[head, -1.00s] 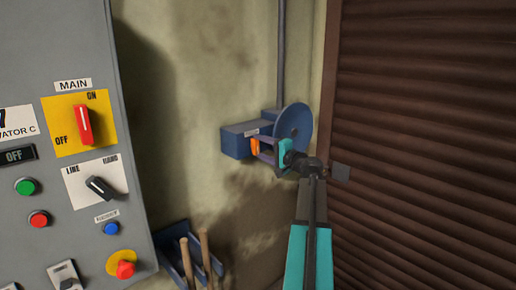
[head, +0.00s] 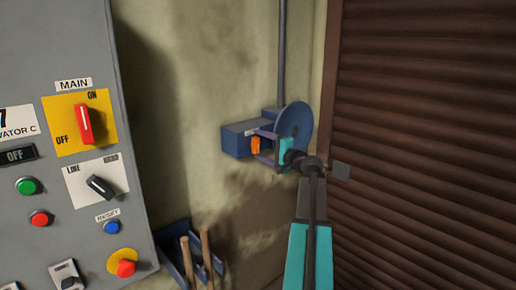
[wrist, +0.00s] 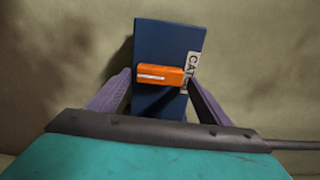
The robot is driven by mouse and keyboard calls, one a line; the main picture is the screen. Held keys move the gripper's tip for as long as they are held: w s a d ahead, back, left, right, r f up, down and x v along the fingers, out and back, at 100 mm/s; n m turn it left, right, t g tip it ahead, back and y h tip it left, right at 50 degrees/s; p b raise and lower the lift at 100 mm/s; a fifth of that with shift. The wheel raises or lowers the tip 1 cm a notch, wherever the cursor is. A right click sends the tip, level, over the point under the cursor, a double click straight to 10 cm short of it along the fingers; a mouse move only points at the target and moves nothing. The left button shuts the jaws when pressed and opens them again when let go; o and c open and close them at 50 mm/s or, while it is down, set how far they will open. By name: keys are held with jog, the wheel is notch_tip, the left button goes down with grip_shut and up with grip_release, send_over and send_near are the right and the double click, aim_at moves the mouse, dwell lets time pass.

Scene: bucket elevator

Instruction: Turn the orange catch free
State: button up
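The orange catch (head: 255,146) is on the front of a blue box (head: 234,141) on the wall. In the wrist view the catch (wrist: 158,75) lies nearly crosswise over the blue box (wrist: 168,40), with a white stripe at its left end. A label, partly covered, reads like "CATCH" (wrist: 192,70) at the box's right edge. My gripper (wrist: 160,77) is open, with its purple fingers on either side of the catch. The right fingertip is close to the catch's right end; I cannot tell whether it touches. In the head view my gripper (head: 261,147) reaches the box from the right.
A blue disc (head: 297,128) stands right behind my gripper, with a vertical pipe (head: 282,50) above. A brown slatted shutter (head: 425,120) is at the right. A grey control panel (head: 30,75) is at the left. A holder with wooden handles (head: 188,262) is below.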

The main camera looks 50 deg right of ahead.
jog(key=shift+f, duration=0.1)
jog(key=s+a+b, duration=0.1)
jog(key=s+b, duration=0.1)
jog(key=s, duration=1.2)
dwell(0.5)
